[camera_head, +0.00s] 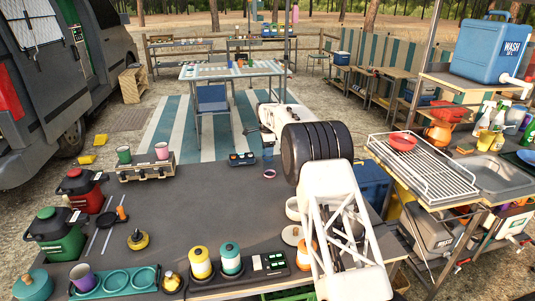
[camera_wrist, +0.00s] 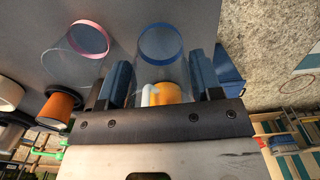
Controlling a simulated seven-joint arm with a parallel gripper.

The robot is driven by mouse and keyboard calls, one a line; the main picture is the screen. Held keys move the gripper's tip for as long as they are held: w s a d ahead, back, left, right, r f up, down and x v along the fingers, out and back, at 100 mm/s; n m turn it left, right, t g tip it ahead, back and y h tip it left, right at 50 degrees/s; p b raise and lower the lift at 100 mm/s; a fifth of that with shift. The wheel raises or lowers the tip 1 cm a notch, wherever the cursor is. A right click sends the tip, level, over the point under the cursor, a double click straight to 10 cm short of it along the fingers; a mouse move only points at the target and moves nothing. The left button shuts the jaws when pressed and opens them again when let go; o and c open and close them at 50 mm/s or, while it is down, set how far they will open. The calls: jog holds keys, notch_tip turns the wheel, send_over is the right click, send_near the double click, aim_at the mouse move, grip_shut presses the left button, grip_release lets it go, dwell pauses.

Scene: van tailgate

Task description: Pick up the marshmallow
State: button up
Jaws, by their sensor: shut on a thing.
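My gripper (camera_wrist: 162,80) is shut on a clear tumbler with a blue rim (camera_wrist: 161,42). Its two fingers stand on either side of the tumbler. An orange and white shape (camera_wrist: 165,93) shows at the tumbler's lower end; I cannot tell whether it is inside or behind. In the head view the blue-rimmed tumbler (camera_head: 267,152) shows above the far edge of the dark counter (camera_head: 215,195), below my white wrist. I cannot make out a marshmallow for certain in either view.
A clear tumbler with a pink rim (camera_wrist: 90,40) and an orange cup (camera_wrist: 60,106) stand left of my gripper in the wrist view.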

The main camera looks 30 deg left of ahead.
aim_at(265, 159)
notch_tip(265, 159, up, 8)
jog(key=shift+f, duration=0.25)
dwell(0.5)
jog(key=shift+s, duration=0.1)
jog(key=s+d+f, duration=0.1)
jog(key=s+d, duration=0.2)
jog(key=s, duration=2)
jog(key=s+d+f, duration=0.2)
jog(key=s+d, duration=0.5)
jog(key=s, duration=0.5)
jog(key=s+d+f, duration=0.1)
jog(key=s+d, duration=0.7)
jog(key=s, duration=0.4)
jog(key=shift+f, duration=0.4)
jog(key=shift+w+a+f, duration=0.25)
jog(key=shift+w+a, duration=1.25)
jog(key=shift+a, duration=0.7)
jog(key=shift+w+a+f, duration=0.25)
jog(key=shift+w+a, duration=1.25)
jog(key=shift+a, duration=0.65)
jog(key=shift+w+a+f, duration=0.25)
jog(key=shift+w+a, duration=1.25)
jog(key=shift+a, duration=0.7)
